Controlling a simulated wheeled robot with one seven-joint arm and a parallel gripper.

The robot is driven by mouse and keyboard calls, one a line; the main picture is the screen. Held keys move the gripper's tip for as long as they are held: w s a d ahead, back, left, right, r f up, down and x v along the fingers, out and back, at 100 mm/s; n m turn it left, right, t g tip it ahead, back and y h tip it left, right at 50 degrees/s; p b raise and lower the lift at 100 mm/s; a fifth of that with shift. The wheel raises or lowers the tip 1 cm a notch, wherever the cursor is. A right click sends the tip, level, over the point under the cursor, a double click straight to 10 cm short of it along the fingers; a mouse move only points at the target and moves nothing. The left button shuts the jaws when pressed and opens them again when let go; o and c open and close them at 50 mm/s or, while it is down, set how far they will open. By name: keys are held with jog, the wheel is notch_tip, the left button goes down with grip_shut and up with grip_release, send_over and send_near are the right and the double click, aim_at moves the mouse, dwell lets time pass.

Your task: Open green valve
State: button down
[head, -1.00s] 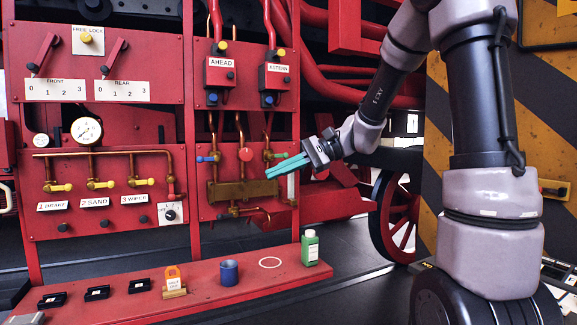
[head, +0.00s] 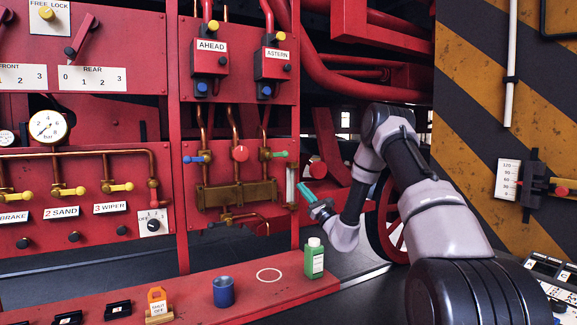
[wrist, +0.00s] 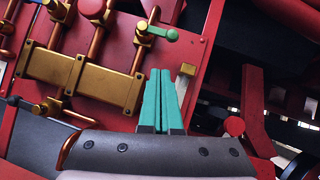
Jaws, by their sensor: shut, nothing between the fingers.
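The green valve is a small green lever (head: 279,154) on a brass fitting, at the right of the pipe group on the lower red panel. The lever points right, about level, in the head view. The lever also shows at the top of the wrist view (wrist: 158,32), with its rounded green end to the right. My gripper (head: 304,192) has teal fingers pressed together, empty, below and right of the lever and apart from it in the picture. In the wrist view the fingers (wrist: 160,98) point up toward the panel; depth to the lever is unclear.
Left of the green lever are a red knob (head: 240,153) and a blue lever (head: 194,159). A brass manifold (head: 235,195) lies below. A pale upright gauge (head: 291,186) stands close by my fingers. The red shelf holds a green bottle (head: 314,258) and a blue cup (head: 223,291).

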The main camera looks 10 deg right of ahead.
aim_at(278, 154)
jog(key=shift+w+d+f+m+t+h, duration=0.4)
jog(key=shift+w+d+f+m+h, duration=0.2)
jog(key=shift+d+f+m+h, duration=0.25)
jog(key=shift+a+r, duration=0.15)
jog(key=s+r+x, duration=0.1)
jog(key=r+x, duration=0.1)
jog(key=x, duration=1)
jog(key=shift+r, duration=0.4)
